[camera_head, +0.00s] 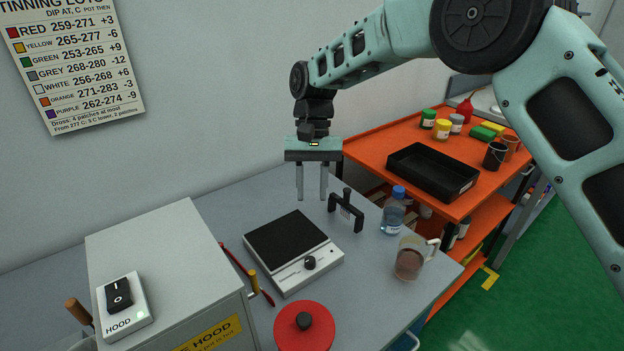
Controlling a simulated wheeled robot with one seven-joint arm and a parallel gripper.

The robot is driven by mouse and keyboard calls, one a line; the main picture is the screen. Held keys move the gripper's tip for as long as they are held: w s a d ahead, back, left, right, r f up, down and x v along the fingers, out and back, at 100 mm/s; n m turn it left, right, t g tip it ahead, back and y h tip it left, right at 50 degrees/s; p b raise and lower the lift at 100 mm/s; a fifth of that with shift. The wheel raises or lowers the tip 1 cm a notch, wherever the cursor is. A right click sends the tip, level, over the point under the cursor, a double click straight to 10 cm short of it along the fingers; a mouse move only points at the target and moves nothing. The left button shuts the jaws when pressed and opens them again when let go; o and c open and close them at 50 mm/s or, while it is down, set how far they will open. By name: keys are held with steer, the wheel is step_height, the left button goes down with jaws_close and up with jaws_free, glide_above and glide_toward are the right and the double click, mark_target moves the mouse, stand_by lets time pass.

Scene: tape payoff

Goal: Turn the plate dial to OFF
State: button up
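The hot plate (297,268) sits on the grey bench, with a square black top (286,237) and a white front panel. Its round black dial (310,262) is on the front panel. The dial's pointer and markings are too small to read. My gripper (312,196) points down above the bench, behind and to the right of the plate. Its two grey fingers are apart with nothing between them. It is clear of the dial.
A black handled holder (346,211), a blue-capped bottle (394,211) and a mug (410,258) stand right of the plate. A red lidded pot (304,326) is in front. A hood box (165,273) with a switch (119,296) stands left. An orange cart (372,144) is behind right.

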steer(key=v, duration=0.2)
steer(key=shift+r, duration=0.3)
steer(key=s+d+r+n+t, duration=0.1)
steer(key=s+r+n, duration=0.15)
steer(key=s, duration=0.65)
steer(key=s+d+r+n+t, duration=0.1)
steer(key=s+d+r+n, duration=0.15)
steer(key=s, duration=0.65)
steer(key=s+d+f+n+t, duration=0.2)
steer(key=s+d, duration=0.5)
steer(key=s, duration=0.6)
steer(key=shift+s+d+f+t, duration=0.2)
steer(key=shift+d+f+t, duration=0.1)
steer(key=shift+d, duration=0.1)
steer(key=shift+a, duration=0.1)
